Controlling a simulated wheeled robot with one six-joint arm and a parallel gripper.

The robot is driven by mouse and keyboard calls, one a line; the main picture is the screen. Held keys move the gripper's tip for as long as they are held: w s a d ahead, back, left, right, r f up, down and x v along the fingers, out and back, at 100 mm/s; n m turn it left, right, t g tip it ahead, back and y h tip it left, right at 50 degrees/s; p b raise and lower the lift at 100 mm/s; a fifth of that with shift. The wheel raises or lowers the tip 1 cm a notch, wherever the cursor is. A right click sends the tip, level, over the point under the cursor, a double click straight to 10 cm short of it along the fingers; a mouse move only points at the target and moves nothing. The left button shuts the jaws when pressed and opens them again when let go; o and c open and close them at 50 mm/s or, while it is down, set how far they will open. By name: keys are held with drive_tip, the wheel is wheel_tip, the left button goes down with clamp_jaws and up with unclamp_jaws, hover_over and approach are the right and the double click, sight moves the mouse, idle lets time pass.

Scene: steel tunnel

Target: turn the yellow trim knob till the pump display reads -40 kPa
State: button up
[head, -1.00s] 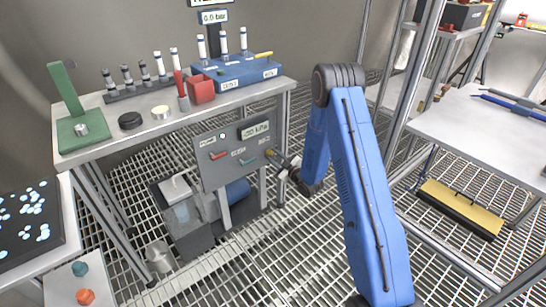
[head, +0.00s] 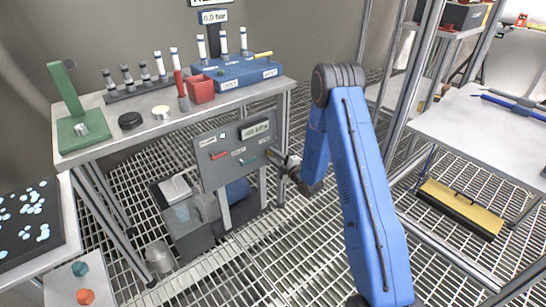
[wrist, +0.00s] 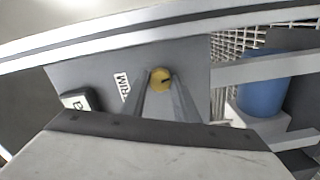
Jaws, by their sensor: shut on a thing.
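The grey pump panel (head: 226,160) hangs below the bench. Its display (head: 255,130) is lit and shows a kPa figure, but the digits are too blurred to read surely. The yellow trim knob (wrist: 161,78) shows between my fingers in the wrist view, beside the TRIM label (wrist: 121,86); a dark mark runs across its face. My gripper (wrist: 163,86) is shut on the knob, with a finger at each side. In the head view my gripper (head: 274,156) is at the panel's right edge and mostly hides the knob.
The bench top (head: 100,135) runs above the panel. A blue cylinder (wrist: 264,82) stands beyond it. Open grating lies below.

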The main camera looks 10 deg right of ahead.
idle(0.3)
drive_tip(key=o, duration=1.1)
drive_tip(key=shift+c, duration=0.2)
drive_tip(key=shift+s, duration=0.1)
drive_tip(key=v, duration=1.7)
drive_tip(key=shift+s+d, duration=0.1)
drive_tip(key=shift+d, duration=0.05)
